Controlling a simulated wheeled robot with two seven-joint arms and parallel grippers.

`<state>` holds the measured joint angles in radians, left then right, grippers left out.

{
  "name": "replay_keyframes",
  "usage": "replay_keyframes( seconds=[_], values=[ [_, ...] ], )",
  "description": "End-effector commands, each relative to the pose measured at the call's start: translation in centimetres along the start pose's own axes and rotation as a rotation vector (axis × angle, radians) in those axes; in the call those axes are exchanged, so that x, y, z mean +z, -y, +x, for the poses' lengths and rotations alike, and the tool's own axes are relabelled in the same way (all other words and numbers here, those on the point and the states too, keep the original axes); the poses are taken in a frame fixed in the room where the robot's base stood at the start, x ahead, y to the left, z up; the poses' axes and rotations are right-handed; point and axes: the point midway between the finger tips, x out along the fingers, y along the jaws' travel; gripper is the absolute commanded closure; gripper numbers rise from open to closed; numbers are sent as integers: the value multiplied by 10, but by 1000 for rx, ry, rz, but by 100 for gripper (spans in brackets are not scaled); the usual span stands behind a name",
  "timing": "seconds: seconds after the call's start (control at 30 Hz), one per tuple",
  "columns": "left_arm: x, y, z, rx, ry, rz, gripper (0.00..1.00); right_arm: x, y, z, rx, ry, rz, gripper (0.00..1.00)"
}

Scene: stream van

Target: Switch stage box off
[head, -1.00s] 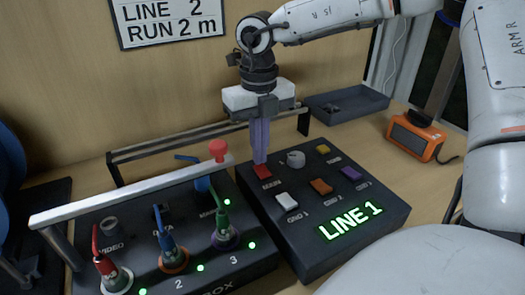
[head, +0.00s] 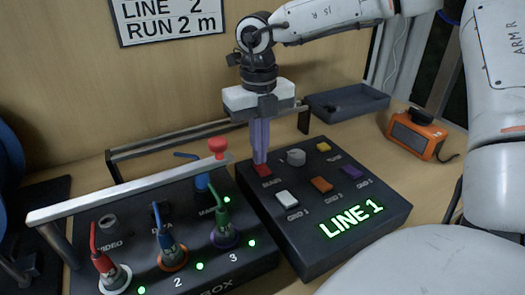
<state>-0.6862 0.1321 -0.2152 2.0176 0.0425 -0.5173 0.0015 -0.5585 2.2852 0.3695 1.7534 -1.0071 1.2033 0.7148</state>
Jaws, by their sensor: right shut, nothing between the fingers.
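The stage box (head: 225,278) is a dark box at the lower left with a light grey bar across it. Red, blue and green plugs stand in its numbered sockets, and several green lights on it glow. A red-knobbed lever (head: 218,147) stands up at its back right. My right gripper (head: 262,168) is shut and points down, with its fingertips at the red button (head: 263,172) on the dark control box (head: 300,250). I cannot tell whether they press it. The control box display (head: 351,219) reads "LINE 1" in green. My left gripper is not in view.
The control box also has a grey knob (head: 296,157) and white, orange, yellow and purple buttons. A grey tray (head: 347,103) and an orange device (head: 415,134) stand behind it. A sign (head: 168,18) hangs on the wall.

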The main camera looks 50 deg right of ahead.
Motion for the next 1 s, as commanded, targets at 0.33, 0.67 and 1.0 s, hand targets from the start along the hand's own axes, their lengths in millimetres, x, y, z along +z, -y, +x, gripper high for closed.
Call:
replay_keyframes(
  seconds=[0.33,0.67,1.0],
  values=[
    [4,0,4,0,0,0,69,0,0,6,0,0,0,100],
    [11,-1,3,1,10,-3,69,0,0,7,0,-1,0,100],
    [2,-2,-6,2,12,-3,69,0,0,-17,0,1,1,100]
  ],
)
